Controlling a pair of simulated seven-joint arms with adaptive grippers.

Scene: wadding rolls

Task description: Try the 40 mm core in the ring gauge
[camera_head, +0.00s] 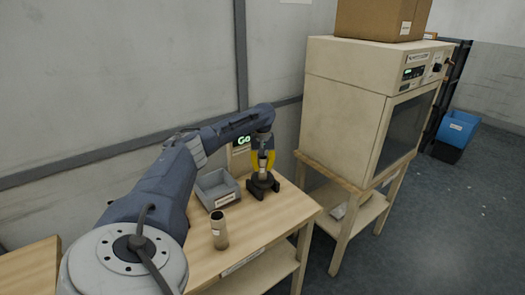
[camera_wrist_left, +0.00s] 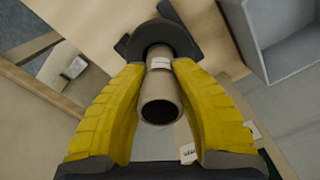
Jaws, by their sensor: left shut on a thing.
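My left gripper (camera_head: 263,160) has yellow fingers and is shut on a brown cardboard core (camera_wrist_left: 160,103), which carries a white label. In the head view the core is upright between the fingers, directly above the black ring gauge (camera_head: 262,187). In the left wrist view the core's far end meets the dark round ring gauge (camera_wrist_left: 150,36); how deep it sits in the ring is hidden. A second brown core (camera_head: 220,231) stands upright and apart near the front of the wooden table. My right gripper is not in view.
A grey bin (camera_head: 218,199) stands left of the gauge on the table (camera_head: 255,232). A large beige oven (camera_head: 345,115) on a wooden stand is to the right. The table's front right is clear.

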